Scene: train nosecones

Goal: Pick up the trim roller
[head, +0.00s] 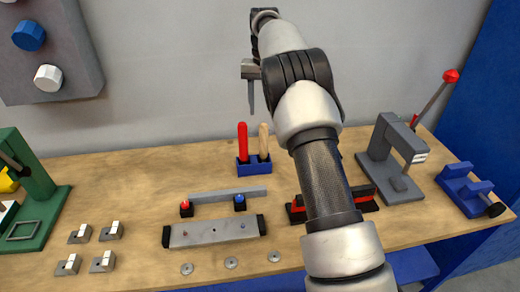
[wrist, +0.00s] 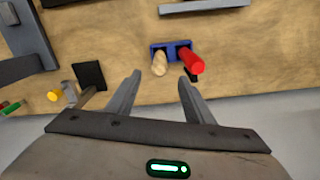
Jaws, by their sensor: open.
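Two upright handles stand in a small blue holder (head: 253,168) near the back of the bench: a red one (head: 242,142) and a pale wooden one (head: 264,140). I cannot tell which is the trim roller; their lower ends are hidden in the holder. In the wrist view, the red handle (wrist: 190,61) and the wooden handle (wrist: 159,64) lie just beyond the fingertips, roughly between the fingers. My gripper (head: 251,106) is open and empty, above the holder near the wall. Its spread fingers also show in the wrist view (wrist: 160,82).
A grey bar (head: 228,195) and a grey plate (head: 215,232) lie in front of the holder. Grey blocks (head: 104,262) and washers (head: 231,263) sit at the front. A grey press (head: 388,150) and blue fixture (head: 466,190) stand right.

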